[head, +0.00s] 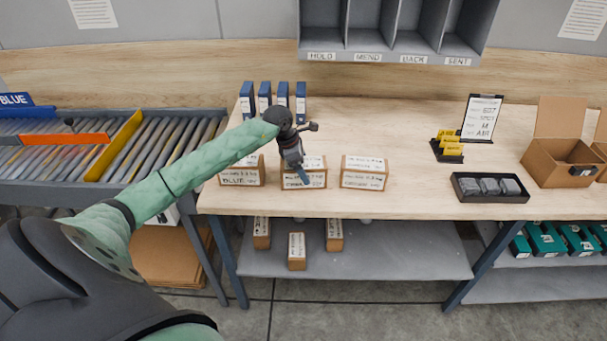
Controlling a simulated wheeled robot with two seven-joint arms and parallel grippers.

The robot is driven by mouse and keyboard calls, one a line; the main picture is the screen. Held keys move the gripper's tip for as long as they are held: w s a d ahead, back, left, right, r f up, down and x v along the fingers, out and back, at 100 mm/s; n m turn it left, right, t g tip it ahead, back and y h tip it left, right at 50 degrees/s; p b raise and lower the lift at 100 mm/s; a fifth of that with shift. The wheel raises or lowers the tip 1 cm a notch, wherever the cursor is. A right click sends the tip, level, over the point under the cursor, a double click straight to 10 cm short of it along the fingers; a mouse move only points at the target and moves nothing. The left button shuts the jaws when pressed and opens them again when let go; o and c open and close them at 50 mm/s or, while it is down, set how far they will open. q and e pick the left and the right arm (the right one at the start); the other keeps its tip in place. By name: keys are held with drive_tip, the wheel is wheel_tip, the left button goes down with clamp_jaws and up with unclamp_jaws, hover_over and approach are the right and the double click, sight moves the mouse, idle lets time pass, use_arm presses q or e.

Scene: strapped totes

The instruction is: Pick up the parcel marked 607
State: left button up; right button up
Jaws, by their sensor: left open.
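Three brown parcels with white labels stand in a row near the front edge of the wooden table: a left parcel (241,177), a middle parcel (290,182) and a right parcel (363,180). The label print is too small to read for certain, so I cannot tell which one is marked 607. My left gripper (307,181) is open, with its fingers pointing down in front of the middle parcel and covering part of it. I cannot tell whether it touches that parcel. My right gripper is not in view.
The table (410,190) is clear right of the parcels, up to a black tray (490,198). Blue binders (283,93) stand behind. A cubby shelf (392,45) hangs above. A roller conveyor (60,180) is at left. Smaller boxes (297,250) sit on the lower shelf.

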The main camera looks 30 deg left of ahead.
use_arm(q)
drive_tip(key=shift+f+b, duration=0.2)
drive_tip(key=shift+b, duration=0.1)
drive_tip(key=shift+c, duration=0.4)
drive_tip(key=shift+r, duration=0.1)
drive_tip(key=c, duration=1.5)
